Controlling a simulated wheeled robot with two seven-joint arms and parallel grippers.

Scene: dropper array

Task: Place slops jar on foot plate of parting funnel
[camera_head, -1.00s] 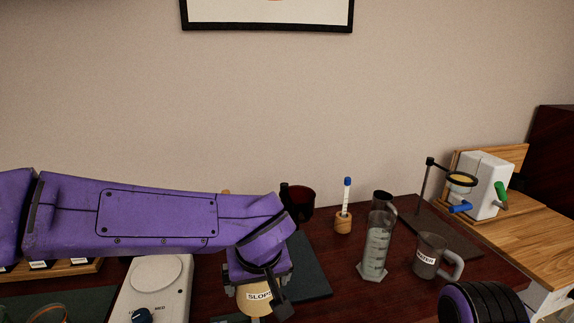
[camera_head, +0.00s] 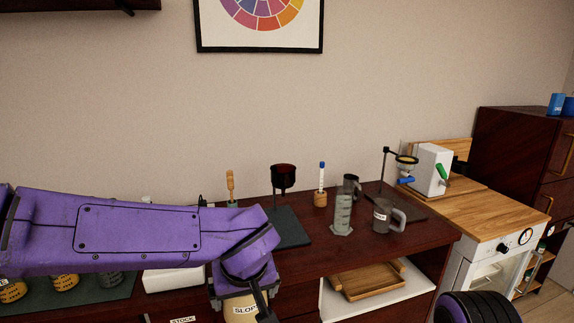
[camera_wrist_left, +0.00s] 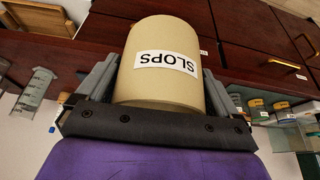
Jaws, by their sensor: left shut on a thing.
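The slops jar (camera_head: 240,311) is cream-coloured with a white SLOPS label. My left gripper (camera_head: 243,292) is shut on it, in front of the bench edge. In the left wrist view the jar (camera_wrist_left: 165,95) sits between the two grey fingers, its label upside down in the picture. The parting funnel (camera_head: 406,160), with a yellowish bowl and a blue tap, hangs in a ring on a dark rod at the bench's right. Its dark foot plate (camera_head: 412,208) lies under it, well right of the jar. My right gripper is out of view.
A labelled grey jug (camera_head: 382,217) and a clear measuring cylinder (camera_head: 342,214) stand left of the foot plate, close to it. A white machine (camera_head: 431,170) stands right of the parting funnel.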

